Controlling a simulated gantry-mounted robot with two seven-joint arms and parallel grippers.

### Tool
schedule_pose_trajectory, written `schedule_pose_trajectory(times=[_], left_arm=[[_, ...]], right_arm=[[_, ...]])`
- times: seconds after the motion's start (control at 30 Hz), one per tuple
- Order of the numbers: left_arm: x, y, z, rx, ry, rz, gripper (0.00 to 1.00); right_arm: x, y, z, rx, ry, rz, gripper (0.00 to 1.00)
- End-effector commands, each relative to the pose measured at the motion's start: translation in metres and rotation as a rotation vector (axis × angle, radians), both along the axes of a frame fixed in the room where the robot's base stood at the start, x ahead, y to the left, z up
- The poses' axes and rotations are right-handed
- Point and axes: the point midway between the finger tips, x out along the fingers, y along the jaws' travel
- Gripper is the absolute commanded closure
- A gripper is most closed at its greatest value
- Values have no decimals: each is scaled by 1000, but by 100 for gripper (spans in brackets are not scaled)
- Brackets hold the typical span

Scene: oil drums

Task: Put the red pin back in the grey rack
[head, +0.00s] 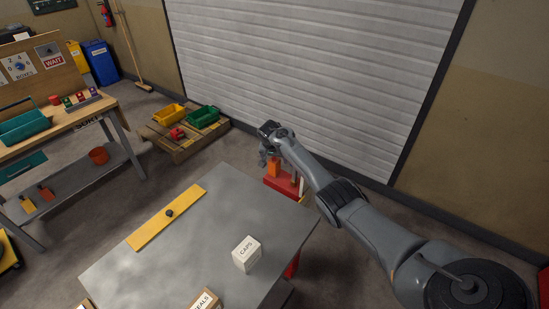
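My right arm comes in from the lower right, and its gripper (266,157) is past the far edge of the grey table, above a red stand (282,186). The fingers are small and partly hidden by the wrist, so I cannot tell whether they are open or shut. An orange block (273,168) shows just below the fingers; I cannot tell whether they touch it. A small rack with coloured pieces (82,98) sits on the workbench at left; its details are too small to read. I cannot make out the red pin for certain. My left gripper is not in view.
The grey table (200,235) holds a yellow bar (167,216) with a dark knob, a white CAPS box (247,253) and a SEALS box (205,300). A pallet (185,145) with yellow and green bins stands behind. The workbench (60,117) holds a teal bin (24,127).

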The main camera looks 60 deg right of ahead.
Motion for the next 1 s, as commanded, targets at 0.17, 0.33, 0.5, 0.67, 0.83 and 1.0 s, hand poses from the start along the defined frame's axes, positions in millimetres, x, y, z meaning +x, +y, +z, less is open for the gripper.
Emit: schedule_pose_trajectory(times=[0.17,0.33,0.5,0.67,0.83,1.0], left_arm=[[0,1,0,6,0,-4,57],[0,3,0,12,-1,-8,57],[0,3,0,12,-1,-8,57],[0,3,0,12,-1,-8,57],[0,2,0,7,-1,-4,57],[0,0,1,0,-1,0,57]], right_arm=[[0,0,0,0,0,0,43],[0,0,0,0,-1,0,69],[0,1,0,0,-1,1,34],[0,1,0,0,-1,0,11],[0,0,0,0,0,0,11],[0,1,2,0,-1,0,11]])
